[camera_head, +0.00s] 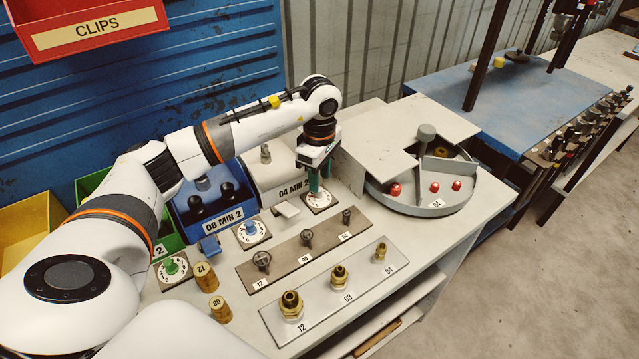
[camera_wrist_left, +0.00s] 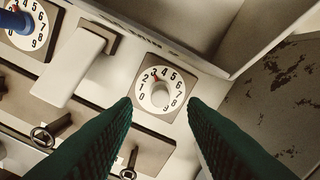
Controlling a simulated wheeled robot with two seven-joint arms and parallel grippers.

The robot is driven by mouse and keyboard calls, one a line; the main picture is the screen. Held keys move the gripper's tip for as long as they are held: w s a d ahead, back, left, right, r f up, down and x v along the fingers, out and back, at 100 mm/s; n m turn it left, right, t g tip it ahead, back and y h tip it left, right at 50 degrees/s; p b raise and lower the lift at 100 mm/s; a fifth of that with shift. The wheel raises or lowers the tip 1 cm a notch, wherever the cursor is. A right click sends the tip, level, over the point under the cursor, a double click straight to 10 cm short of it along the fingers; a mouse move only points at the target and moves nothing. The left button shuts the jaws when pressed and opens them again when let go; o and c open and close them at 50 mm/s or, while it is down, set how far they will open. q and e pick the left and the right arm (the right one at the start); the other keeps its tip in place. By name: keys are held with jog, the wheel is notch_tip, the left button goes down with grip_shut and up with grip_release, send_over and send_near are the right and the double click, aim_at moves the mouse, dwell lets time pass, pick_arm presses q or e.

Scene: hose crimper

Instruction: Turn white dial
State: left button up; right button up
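The white dial (camera_head: 319,201) sits on a square beige plate in front of the grey "04 MIN 2" bin. In the left wrist view its white knob (camera_wrist_left: 160,96) stands in a ring of black numbers, with a small red mark near the 3. My left gripper (camera_head: 318,188) points down over this dial. In the wrist view its two green fingers (camera_wrist_left: 160,106) are apart, one on each side of the knob, with nothing between the tips. Whether they touch the dial I cannot tell. My right gripper is not in view.
A blue dial (camera_head: 251,233) and a green dial (camera_head: 173,268) are left of the white one. A plate with crank-like pins (camera_head: 300,249) and a plate with brass fittings (camera_head: 340,290) lie in front. A round tray (camera_head: 420,205) with red pieces stands right.

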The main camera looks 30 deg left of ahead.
aim_at(320, 189)
pick_arm(q)
jog(key=shift+f+p, duration=0.3)
jog(key=shift+f, duration=1.7)
grip_shut()
